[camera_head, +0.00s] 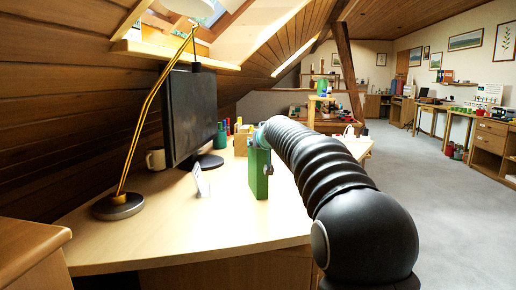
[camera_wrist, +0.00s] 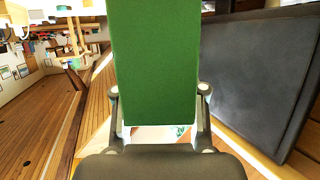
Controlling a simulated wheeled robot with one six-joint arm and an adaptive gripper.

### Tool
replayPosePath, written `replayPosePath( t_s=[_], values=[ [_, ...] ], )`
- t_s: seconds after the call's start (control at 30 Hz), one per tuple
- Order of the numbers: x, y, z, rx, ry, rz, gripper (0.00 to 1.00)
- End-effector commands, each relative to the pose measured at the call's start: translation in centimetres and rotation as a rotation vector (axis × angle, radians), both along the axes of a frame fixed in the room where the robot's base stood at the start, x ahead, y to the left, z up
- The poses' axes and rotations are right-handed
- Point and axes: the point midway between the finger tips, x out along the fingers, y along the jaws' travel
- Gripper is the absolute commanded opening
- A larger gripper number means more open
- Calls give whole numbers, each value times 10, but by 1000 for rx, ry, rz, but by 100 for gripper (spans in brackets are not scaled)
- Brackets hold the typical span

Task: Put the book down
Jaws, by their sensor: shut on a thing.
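A green book (camera_head: 259,175) stands upright at the desk (camera_head: 222,218), its lower end at or just above the desktop; I cannot tell if it touches. My gripper (camera_head: 254,142) is shut on the upper part of the book. In the wrist view the green cover (camera_wrist: 155,60) fills the middle, between the two fingers of my gripper (camera_wrist: 160,100). My arm hides part of the desk to the right of the book.
A dark monitor (camera_head: 188,115) stands left of the book, with a small white card (camera_head: 201,180) in front of it. A green cup (camera_head: 220,138) and a wooden box (camera_head: 242,142) are behind. The front desktop is clear.

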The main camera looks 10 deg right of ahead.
Motion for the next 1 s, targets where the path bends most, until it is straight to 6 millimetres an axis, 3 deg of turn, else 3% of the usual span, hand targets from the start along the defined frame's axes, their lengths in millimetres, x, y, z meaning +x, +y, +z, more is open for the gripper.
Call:
replayPosePath(
  t_s=[0.23,0.27,0.33,0.73,1.0],
  values=[
    [0,0,-1,0,-3,0,0],
    [0,0,-1,0,0,0,48],
    [0,0,-1,0,0,0,66],
    [-1,0,3,-1,0,0,66],
    [-37,-3,14,-1,-2,-1,66]
  ],
)
